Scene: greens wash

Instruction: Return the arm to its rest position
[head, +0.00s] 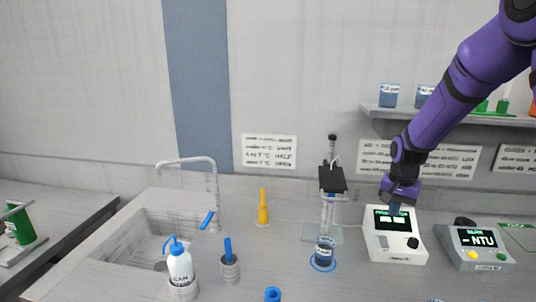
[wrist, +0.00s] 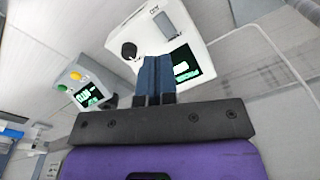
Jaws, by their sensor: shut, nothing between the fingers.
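My purple arm reaches down from the upper right in the head view. My gripper (head: 395,209) is shut and empty, just in front of or above the white instrument with a dark green-lit screen (head: 410,249). In the wrist view my gripper's blue fingers (wrist: 156,62) lie together and cover part of that instrument's face (wrist: 127,32). I cannot tell whether the fingertips touch it.
A grey NTU meter (head: 466,258) stands right of the white instrument. A stand (head: 332,178) with a dark-filled beaker (head: 325,250) is to its left. A shelf (head: 440,117) with jars is behind my arm. A wash bottle (head: 180,267) stands near the sink (head: 150,240).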

